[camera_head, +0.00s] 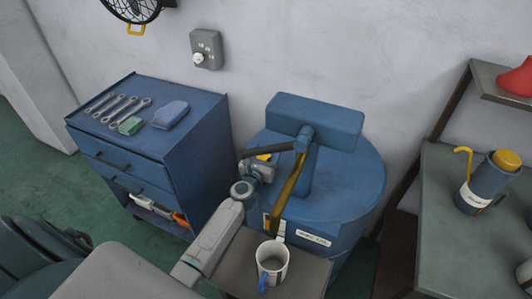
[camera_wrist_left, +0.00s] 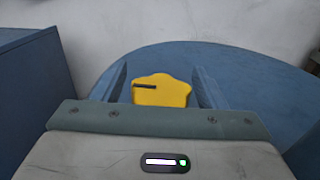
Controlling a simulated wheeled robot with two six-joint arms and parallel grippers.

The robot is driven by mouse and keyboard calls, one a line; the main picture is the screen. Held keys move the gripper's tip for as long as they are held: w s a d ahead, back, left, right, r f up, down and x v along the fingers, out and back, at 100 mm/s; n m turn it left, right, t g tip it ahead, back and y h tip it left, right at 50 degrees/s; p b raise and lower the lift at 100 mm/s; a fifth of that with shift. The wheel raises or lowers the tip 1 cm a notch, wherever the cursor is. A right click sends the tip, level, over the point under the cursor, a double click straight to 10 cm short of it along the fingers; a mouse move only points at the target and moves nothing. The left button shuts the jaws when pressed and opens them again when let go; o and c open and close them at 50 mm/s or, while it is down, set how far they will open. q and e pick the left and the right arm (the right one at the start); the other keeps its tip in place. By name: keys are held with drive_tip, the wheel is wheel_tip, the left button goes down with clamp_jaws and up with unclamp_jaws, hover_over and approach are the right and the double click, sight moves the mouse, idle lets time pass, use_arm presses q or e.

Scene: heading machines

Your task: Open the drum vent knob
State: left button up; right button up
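The yellow vent knob (camera_head: 264,156) sits on top of the blue drum (camera_head: 352,176), near its left side, and is mostly hidden by my left gripper and a dark arm of the drum's fitting in the head view. In the left wrist view the knob (camera_wrist_left: 162,92) is a lobed yellow cap with a dark slot at its left. My left gripper (camera_wrist_left: 161,84) is open, with one finger on each side of the knob and visible gaps to both. Contact cannot be seen. My right gripper is not in view.
A blue drawer cabinet (camera_head: 186,163) with several wrenches stands left. A mug (camera_head: 272,263) is on a small tray (camera_head: 312,270) in front of the drum. A yellow-olive bar (camera_head: 289,190) slopes down the drum's front. A bench (camera_head: 440,220) with a flask (camera_head: 488,185) stands right.

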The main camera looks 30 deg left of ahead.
use_arm(q)
drive_tip(key=shift+s, duration=0.5)
drive_tip(key=s, duration=0.5)
drive_tip(key=s+d, duration=0.1)
drive_tip(key=s, duration=0.2)
drive_tip(key=shift+s+d, duration=0.1)
drive_tip(key=shift+s, duration=0.75)
